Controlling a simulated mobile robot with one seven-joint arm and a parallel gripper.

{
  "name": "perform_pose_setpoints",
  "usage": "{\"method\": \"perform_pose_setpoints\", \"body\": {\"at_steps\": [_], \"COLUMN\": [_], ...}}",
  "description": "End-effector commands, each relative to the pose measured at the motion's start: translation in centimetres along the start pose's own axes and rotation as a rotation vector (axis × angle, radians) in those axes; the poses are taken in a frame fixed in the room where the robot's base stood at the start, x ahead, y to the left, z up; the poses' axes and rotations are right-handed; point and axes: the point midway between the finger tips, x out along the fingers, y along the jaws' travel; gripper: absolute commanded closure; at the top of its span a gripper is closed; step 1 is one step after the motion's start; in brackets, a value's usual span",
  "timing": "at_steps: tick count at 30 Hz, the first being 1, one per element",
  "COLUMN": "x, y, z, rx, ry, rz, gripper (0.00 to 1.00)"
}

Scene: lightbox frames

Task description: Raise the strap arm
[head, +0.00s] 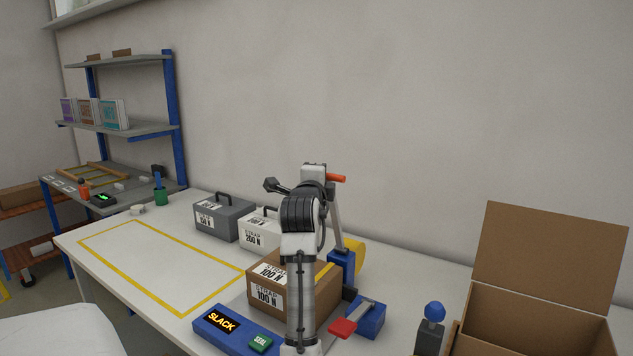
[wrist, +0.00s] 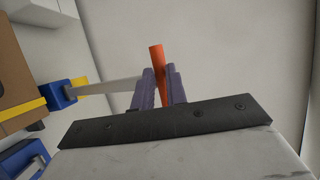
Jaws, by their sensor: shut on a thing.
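The strap arm (head: 337,220) is a thin grey bar. It stands steeply upright from a blue bracket (head: 341,264) beside the brown box, with an orange handle (head: 337,178) at its top. In the wrist view the bar (wrist: 112,86) runs from the blue bracket (wrist: 58,96) to my fingers. My gripper (wrist: 160,78) is shut on the orange handle (wrist: 157,54), whose end sticks out past the fingertips. The brown box (head: 317,272), labelled "STRAP 100 N", is partly hidden by my arm. A blue display (head: 222,322) reads "SLACK".
A green SEAL button (head: 260,343), a red paddle (head: 342,327) and a yellow cylinder (head: 355,256) are near the box. Grey (head: 224,220) and white (head: 259,233) cases stand behind. An open carton (head: 535,322) is at right. The yellow-outlined table area (head: 160,262) is clear.

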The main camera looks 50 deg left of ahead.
Motion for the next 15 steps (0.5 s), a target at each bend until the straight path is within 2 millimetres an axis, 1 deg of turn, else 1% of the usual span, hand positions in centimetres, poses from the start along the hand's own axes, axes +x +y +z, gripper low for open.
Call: {"method": "perform_pose_setpoints", "body": {"at_steps": [1,11,12,15], "x": [0.62,0.67,0.67,0.66], "y": [1.69,1.75,1.75,1.76], "z": [-0.5,-0.62,-0.63,-0.64], "rx": [0.0,0.002,0.002,0.001], "ry": [0.009,0.011,0.011,0.012], "rz": [0.039,0.041,0.041,0.042], "gripper": [1.0,1.0,0.83,0.7]}}
